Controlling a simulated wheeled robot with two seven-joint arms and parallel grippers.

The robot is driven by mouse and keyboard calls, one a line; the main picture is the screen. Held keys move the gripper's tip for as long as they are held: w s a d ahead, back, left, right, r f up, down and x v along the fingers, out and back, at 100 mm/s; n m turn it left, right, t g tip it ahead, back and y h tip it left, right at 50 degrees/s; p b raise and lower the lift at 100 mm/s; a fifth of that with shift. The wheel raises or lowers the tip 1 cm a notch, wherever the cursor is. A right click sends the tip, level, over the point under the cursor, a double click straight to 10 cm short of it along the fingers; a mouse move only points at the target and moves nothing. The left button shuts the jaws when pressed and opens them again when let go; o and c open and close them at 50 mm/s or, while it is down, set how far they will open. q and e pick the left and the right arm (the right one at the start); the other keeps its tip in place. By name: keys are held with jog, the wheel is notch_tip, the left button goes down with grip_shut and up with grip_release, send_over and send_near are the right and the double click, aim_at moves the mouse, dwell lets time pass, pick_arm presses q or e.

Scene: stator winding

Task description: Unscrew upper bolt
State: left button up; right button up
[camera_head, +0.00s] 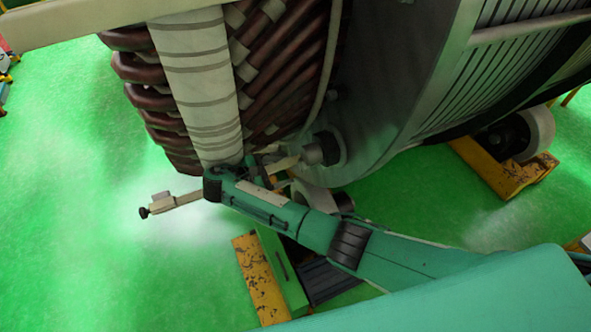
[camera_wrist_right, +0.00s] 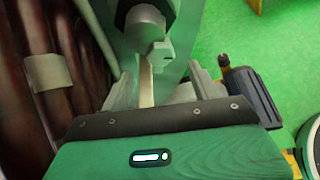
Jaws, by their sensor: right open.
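A grey bolt-like part (camera_wrist_right: 145,25) with a faceted end is at the top middle of the right wrist view. In the head view, a dark round part (camera_head: 326,148) with a pale bar (camera_head: 285,162) stands at the lower side of the stator (camera_head: 270,80). My right gripper (camera_wrist_right: 161,72) is open, with its fingers apart on either side of a pale bar (camera_wrist_right: 146,85) below the bolt-like part. Contact cannot be told. In the head view my right arm hides most of this gripper. My left gripper is out of view.
A pale bar with a black knob (camera_head: 145,212) sticks out left of my right wrist. Worn yellow supports stand on the green floor, one below my arm (camera_head: 260,285) and one at right (camera_head: 505,178).

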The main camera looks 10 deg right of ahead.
jog(key=shift+v, duration=1.5)
